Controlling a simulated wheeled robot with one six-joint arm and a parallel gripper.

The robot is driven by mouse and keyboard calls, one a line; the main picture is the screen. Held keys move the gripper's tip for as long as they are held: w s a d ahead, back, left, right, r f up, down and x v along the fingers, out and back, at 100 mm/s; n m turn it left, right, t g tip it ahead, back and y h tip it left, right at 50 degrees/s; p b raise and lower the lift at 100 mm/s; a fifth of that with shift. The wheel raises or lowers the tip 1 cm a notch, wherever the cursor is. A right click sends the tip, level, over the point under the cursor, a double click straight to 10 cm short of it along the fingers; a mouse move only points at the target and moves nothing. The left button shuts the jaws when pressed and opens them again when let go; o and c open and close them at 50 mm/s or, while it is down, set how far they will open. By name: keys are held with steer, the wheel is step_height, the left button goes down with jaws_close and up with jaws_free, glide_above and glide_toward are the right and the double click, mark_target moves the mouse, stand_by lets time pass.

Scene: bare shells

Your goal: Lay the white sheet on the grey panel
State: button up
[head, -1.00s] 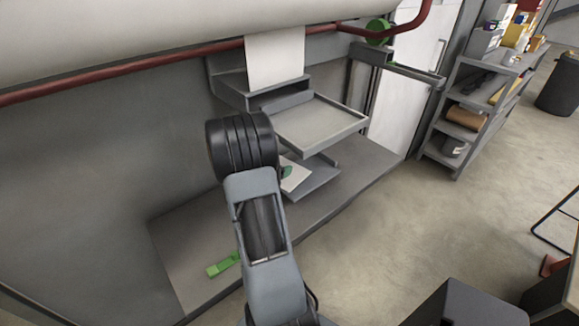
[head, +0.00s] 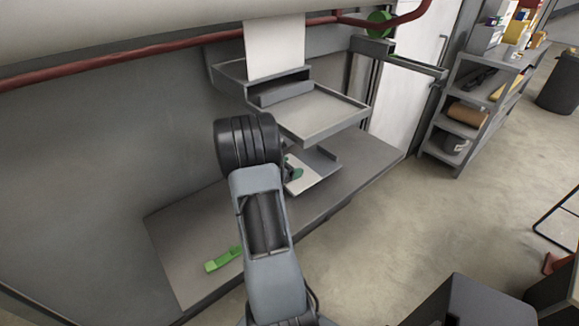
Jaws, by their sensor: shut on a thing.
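A small white sheet (head: 307,180) shows just right of my arm's wrist, over a low grey panel (head: 324,165) near the bench. My gripper (head: 293,173) is mostly hidden behind my wrist; a dark and green part of it shows at the sheet's left edge. It is shut on the sheet. Part of the sheet is hidden, and I cannot tell whether it touches the panel. A larger white sheet (head: 273,48) hangs upright above, at the back of a grey unit.
A grey tray (head: 335,130) juts out above the low panel. A red pipe (head: 190,42) crosses above. A green piece (head: 222,260) lies on the grey bench (head: 185,235). A shelf rack (head: 460,120) stands right; the floor between is clear.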

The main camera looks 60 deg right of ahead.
steer(key=o, duration=0.9)
steer(key=shift+w+a, duration=0.1)
steer(key=b+v, duration=0.1)
steer(key=v, duration=1.2)
steer(key=shift+a+r+b, duration=0.2)
steer(key=shift+a+b, duration=0.05)
steer(key=shift+b, duration=0.05)
